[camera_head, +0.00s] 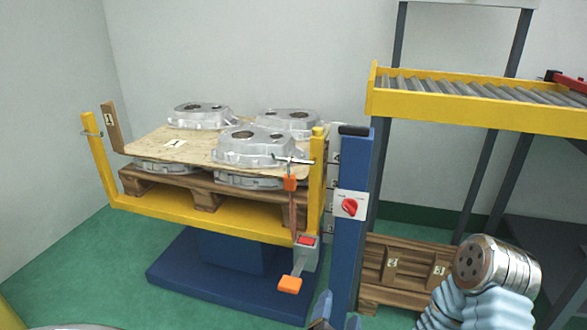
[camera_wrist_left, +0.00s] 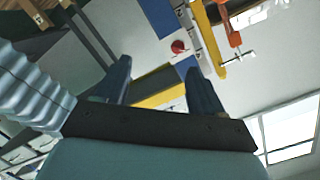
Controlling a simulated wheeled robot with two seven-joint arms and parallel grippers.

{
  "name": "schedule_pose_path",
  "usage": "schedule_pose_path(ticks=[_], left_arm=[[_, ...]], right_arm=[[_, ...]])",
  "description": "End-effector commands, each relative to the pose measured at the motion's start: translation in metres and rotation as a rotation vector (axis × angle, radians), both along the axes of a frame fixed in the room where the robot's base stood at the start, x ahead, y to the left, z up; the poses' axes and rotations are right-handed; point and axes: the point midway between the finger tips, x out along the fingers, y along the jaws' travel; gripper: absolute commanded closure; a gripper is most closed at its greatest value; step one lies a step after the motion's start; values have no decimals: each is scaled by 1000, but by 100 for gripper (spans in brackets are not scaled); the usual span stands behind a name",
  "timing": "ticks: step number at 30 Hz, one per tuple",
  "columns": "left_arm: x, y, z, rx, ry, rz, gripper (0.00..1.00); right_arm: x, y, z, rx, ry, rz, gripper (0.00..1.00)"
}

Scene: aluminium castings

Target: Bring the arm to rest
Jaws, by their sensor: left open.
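My left gripper (camera_head: 337,318) shows only as blue fingertips at the bottom edge of the head view, in front of the foot of the blue post (camera_head: 349,235). In the left wrist view my left gripper (camera_wrist_left: 158,78) has its two blue fingers well apart with nothing between them. Beyond them are the red rotary knob (camera_wrist_left: 178,46) and yellow framework. My right gripper is not in view. Aluminium castings (camera_head: 247,146) rest on a plywood sheet (camera_head: 178,146), with more castings beneath it on a wooden pallet (camera_head: 205,194).
A yellow roller conveyor (camera_head: 470,105) stands at upper right. Wooden pallets (camera_head: 400,270) lie below it. Green floor (camera_head: 100,270) is clear at lower left.

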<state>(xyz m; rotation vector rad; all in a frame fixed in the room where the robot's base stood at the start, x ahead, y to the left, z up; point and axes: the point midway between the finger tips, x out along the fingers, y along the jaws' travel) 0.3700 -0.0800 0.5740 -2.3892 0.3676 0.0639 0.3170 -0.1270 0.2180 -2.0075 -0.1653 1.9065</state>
Motion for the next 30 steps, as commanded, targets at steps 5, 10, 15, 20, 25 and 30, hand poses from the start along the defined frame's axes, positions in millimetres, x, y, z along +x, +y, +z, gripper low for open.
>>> schedule_pose_path(ticks=[5,10,15,20,25,30], left_arm=[[28,21,-43,-18,132,43,32],[52,52,-100,-60,314,106,32],[61,112,-196,-169,639,245,32],[31,169,-284,-340,981,418,32],[-11,201,-335,-507,1235,563,32],[-45,215,-361,-637,1397,665,32]], right_arm=[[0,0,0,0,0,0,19],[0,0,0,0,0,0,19],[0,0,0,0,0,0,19],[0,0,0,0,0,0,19],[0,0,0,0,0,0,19],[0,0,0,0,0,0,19]])
